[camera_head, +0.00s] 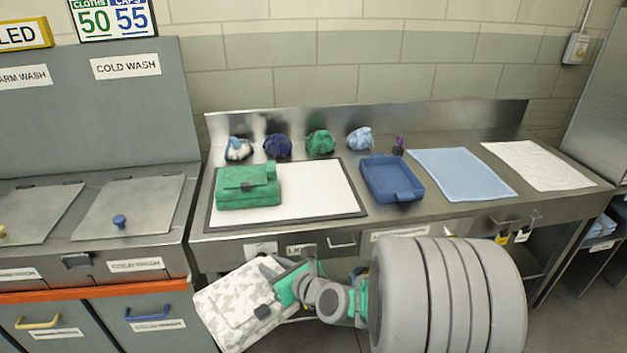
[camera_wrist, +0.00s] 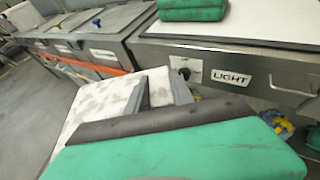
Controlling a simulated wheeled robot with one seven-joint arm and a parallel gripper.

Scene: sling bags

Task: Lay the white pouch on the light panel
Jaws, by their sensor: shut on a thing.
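The white pouch (camera_head: 232,302), mottled with pale grey, is held tilted in front of the bench, below its front edge. My gripper (camera_head: 278,298) is shut on its right side; the fingertips are partly hidden against it. In the wrist view the pouch (camera_wrist: 85,108) shows beyond my gripper's green body, with the grey fingers (camera_wrist: 165,92) at it. The light panel (camera_head: 315,190) is a white sheet in a dark frame on the bench's left part. It also shows in the wrist view (camera_wrist: 275,22). A green bag (camera_head: 247,187) lies on its left part; its right part is bare.
A blue tray (camera_head: 392,180) stands right of the panel, then a light blue mat (camera_head: 462,173) and a white cloth (camera_head: 540,165). Several small bundles (camera_head: 320,142) line the back. Washing units with lids (camera_head: 128,208) stand at left. A drawer handle (camera_wrist: 290,88) juts from the bench front.

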